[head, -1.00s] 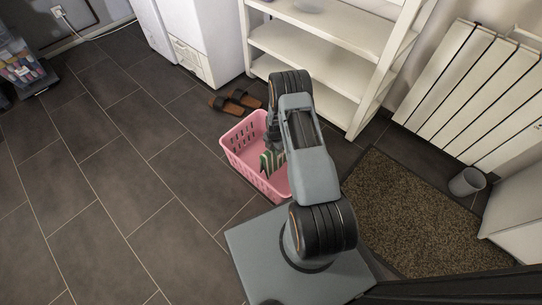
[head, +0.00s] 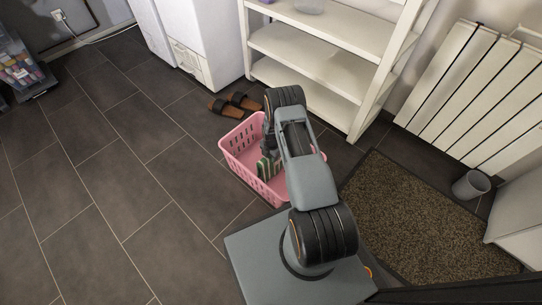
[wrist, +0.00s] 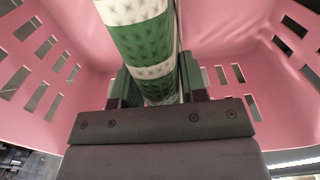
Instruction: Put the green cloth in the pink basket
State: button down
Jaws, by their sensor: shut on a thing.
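The pink basket (head: 236,153) stands on the floor in front of my base, partly hidden by my arm in the head view. Its pink walls (wrist: 75,60) surround the wrist view on several sides. The green cloth (head: 264,168), green with white bands, shows inside the basket's outline in the head view. In the wrist view the cloth (wrist: 146,45) is between the fingers of my gripper (wrist: 158,88), which is shut on it. I cannot tell whether the cloth touches the basket floor.
Brown sandals (head: 233,104) lie on the floor behind the basket. A white shelf (head: 310,66) stands behind it to the right, and a white cabinet (head: 205,45) to its left. A brown mat (head: 415,215) and grey bin (head: 471,184) are at right.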

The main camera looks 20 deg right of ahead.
jog(key=c, duration=0.7)
grip_release()
jog(key=shift+f, duration=0.1)
jog(key=shift+o, duration=0.2)
notch_tip(320, 180, up, 12)
jog(key=p, duration=0.5)
jog(key=s+a+r+m, duration=0.1)
jog(key=a+r+m, duration=0.15)
jog(key=r, duration=0.55)
jog(key=s+a+r+m+t, duration=0.1)
jog(key=r+m, duration=0.3)
jog(key=r, duration=0.4)
jog(key=s+a+r+m, duration=0.2)
jog(key=r+m, duration=0.1)
jog(key=r, duration=0.5)
jog(key=s+a+r+m, duration=0.2)
jog(key=s+r+m, duration=0.4)
jog(key=s, duration=0.2)
jog(key=s+a+r+m+t, duration=0.1)
jog(key=s+a+r+m, duration=0.2)
jog(key=s+r+m, duration=0.4)
jog(key=shift+s+r+t, duration=0.2)
jog(key=shift+s+t, duration=0.1)
jog(key=shift+s, duration=0.9)
